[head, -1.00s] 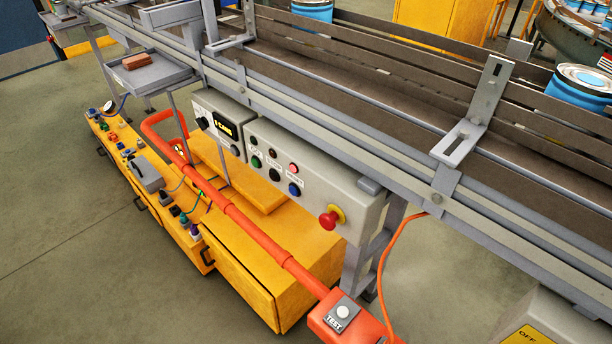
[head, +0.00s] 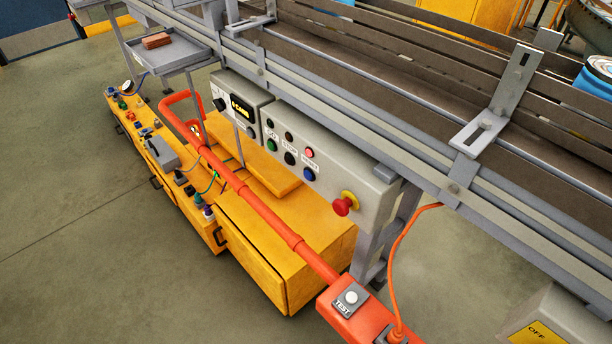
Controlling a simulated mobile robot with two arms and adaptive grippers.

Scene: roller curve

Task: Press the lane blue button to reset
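The blue button (head: 309,174) is a small round button at the lower right of the button group on the grey control box (head: 365,184). The box hangs on the near side of the conveyor. A green button (head: 271,145), a black button (head: 290,158) and a red button (head: 309,153) sit near it. A red mushroom button (head: 345,203) on a yellow ring is at the box's right end. Nothing covers the blue button. Neither of my grippers shows in the head view.
An orange rail (head: 262,210) runs diagonally in front of the box to a white TEST button (head: 351,298). A yellow cabinet (head: 285,240) stands below. A grey tray (head: 180,55) holds a brown block. Open floor (head: 80,190) lies at the left.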

